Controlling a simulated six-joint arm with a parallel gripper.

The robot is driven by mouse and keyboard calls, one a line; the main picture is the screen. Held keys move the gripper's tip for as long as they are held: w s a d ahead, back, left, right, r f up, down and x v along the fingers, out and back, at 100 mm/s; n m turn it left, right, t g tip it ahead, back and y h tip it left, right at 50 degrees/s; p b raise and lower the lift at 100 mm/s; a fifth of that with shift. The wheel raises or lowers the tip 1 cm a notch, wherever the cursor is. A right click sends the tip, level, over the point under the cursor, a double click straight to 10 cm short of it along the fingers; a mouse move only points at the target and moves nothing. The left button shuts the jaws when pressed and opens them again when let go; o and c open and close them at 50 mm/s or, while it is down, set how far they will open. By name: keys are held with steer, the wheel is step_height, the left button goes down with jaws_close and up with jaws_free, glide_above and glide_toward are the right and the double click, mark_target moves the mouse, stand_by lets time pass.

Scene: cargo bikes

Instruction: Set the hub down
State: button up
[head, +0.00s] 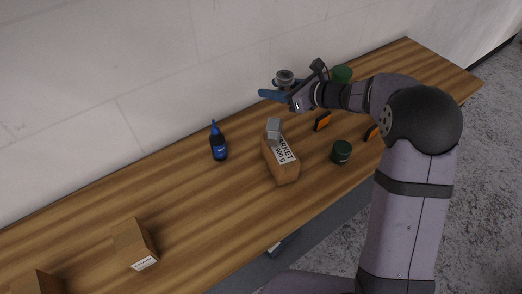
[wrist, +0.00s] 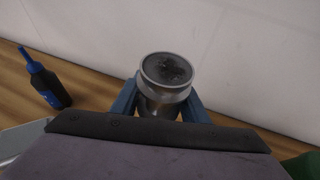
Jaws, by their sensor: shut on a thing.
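The hub is a silver-grey metal cylinder with a dark round top face. In the head view the hub (head: 284,77) is at the back of the bench near the wall. In the wrist view the hub (wrist: 165,85) stands between two blue fingers. My gripper (head: 278,94) is shut on the hub; its fingers (wrist: 160,105) grip it on both sides. The hub's lower part is hidden by the fingers and the wrist, so I cannot tell whether it touches the bench.
On the wooden bench (head: 190,205) are a dark blue bottle (head: 219,146), a labelled cardboard box (head: 282,165) with a grey block (head: 273,129) at its far end, a green tin (head: 341,152), another green tin (head: 343,73) and an orange-black item (head: 322,121).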

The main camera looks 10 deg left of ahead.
step_height(320, 180, up, 11)
steer(key=n+g+y+p, duration=0.2)
steer(key=n+g+p, duration=0.5)
steer(key=n+g, duration=0.25)
glide_above(240, 213)
step_height(240, 213, down, 10)
steer(key=shift+m+g, duration=0.25)
steer(key=shift+g, duration=0.2)
steer(key=shift+f+p, duration=0.3)
steer(key=shift+f, duration=5.1)
steer(key=shift+f, duration=0.1)
steer(key=shift+f, duration=0.1)
steer(key=o, duration=1.2)
steer(key=shift+h, duration=0.3)
